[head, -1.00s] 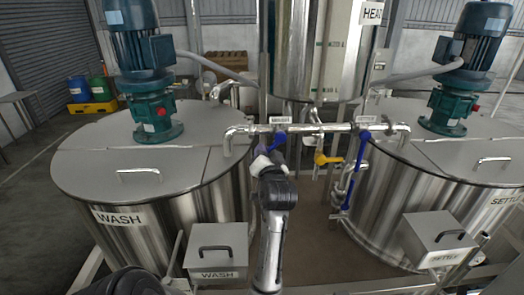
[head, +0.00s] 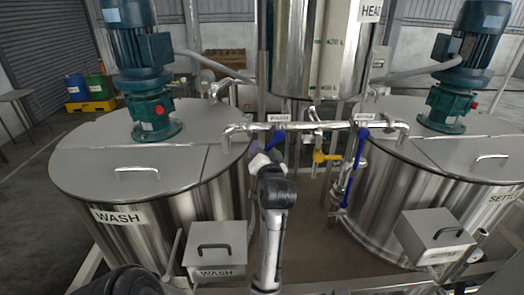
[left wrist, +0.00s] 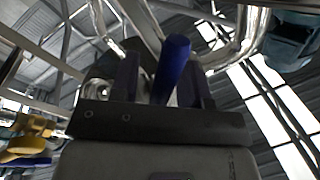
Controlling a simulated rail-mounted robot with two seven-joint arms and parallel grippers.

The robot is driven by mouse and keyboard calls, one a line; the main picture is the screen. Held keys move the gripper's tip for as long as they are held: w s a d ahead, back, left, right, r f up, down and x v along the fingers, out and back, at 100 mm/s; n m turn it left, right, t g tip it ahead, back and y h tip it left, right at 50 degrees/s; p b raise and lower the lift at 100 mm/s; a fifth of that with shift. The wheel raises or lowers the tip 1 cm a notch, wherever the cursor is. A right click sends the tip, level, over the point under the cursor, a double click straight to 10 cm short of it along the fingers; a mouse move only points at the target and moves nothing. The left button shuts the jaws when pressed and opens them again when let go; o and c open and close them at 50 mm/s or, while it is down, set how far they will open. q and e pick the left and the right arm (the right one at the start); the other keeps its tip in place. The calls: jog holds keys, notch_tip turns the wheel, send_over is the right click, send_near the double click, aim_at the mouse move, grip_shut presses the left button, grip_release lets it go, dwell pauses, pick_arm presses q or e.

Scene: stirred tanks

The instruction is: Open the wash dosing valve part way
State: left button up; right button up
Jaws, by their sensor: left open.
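The wash dosing valve is on the horizontal pipe under the small WASH label, and its blue lever (head: 275,140) slants down and to the left. My left gripper (head: 264,150) is at the lower end of this lever, partly hidden behind its own wrist. In the left wrist view the blue lever (left wrist: 172,68) stands between the two dark fingers of the open left gripper (left wrist: 162,82). It looks nearer the right finger; contact is unclear. My right gripper is not in view.
A second blue lever (head: 358,150) hangs under the SETTLE label, and a yellow lever (head: 325,157) sits between the two valves. The wash tank (head: 120,170) stands left and the settle tank (head: 450,150) right. The head tank (head: 318,60) is behind the pipe.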

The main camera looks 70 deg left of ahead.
pick_arm(q)
jog(key=d+f+b, duration=0.1)
jog(key=d+b, duration=0.3)
jog(key=d, duration=0.9)
jog(key=shift+s+d+f+b, duration=0.25)
jog(key=shift+s+f+b, duration=0.05)
jog(key=shift+s, duration=0.15)
jog(key=w+d+f+m+t+h, duration=0.35)
jog(key=d+f+h, duration=0.2)
jog(key=f, duration=0.55)
jog(key=w+d+f+m+t+h, duration=0.2)
jog(key=d+f+m+t+h, duration=0.35)
jog(key=f, duration=0.45)
jog(key=s+d+f+m+g+h, duration=0.3)
jog(key=s+d+f+g+h, duration=0.3)
jog(key=s+d+f, duration=1)
jog(key=f+h, duration=0.1)
jog(key=h, duration=0.1)
jog(key=shift+f+g+h, duration=0.3)
jog(key=shift+f+g, duration=0.05)
jog(key=shift+g, duration=0.05)
